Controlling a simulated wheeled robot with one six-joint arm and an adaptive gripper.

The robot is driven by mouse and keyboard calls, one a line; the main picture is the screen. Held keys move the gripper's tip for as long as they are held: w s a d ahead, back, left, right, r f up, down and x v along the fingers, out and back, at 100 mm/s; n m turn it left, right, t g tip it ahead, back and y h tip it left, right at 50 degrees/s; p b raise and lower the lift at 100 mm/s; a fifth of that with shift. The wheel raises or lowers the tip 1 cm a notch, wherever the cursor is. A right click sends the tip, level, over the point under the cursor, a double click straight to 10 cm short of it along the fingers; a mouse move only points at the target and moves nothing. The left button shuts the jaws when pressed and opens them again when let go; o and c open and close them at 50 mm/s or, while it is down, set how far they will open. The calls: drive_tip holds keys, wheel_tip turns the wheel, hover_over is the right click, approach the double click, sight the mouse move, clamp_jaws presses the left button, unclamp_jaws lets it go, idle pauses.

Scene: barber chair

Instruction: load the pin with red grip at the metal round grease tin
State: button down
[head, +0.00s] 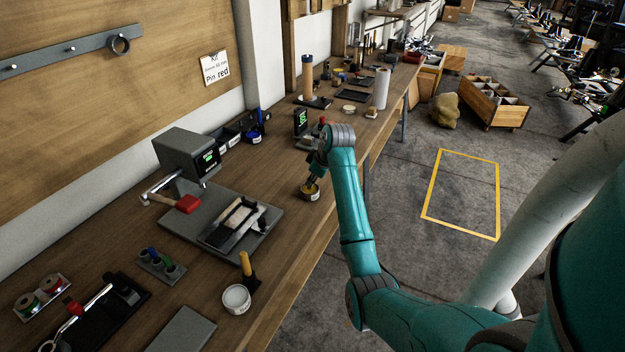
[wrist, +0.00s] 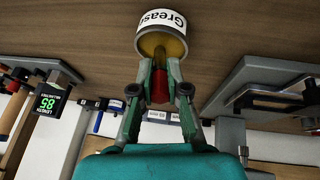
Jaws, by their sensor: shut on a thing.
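The metal round grease tin (head: 309,194) stands on the workbench near its front edge. In the wrist view the tin (wrist: 160,22) carries a white "Grease" label, and yellow-brown grease shows in its open mouth. My gripper (head: 313,182) is over the tin, pointing down; in the wrist view its fingers (wrist: 160,66) are at the tin's mouth. They are shut on the pin with red grip (wrist: 160,90), whose red part shows between them.
A small display (head: 301,121) stands behind the tin. A grey press (head: 186,154) and a plate with a fixture (head: 240,222) lie left. A white-rimmed tin (head: 236,299) and colored pins in a stand (head: 160,264) are nearer. A wall note (head: 215,68) reads "Pin red".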

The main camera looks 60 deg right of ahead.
drive_tip(key=shift+r, duration=3.5)
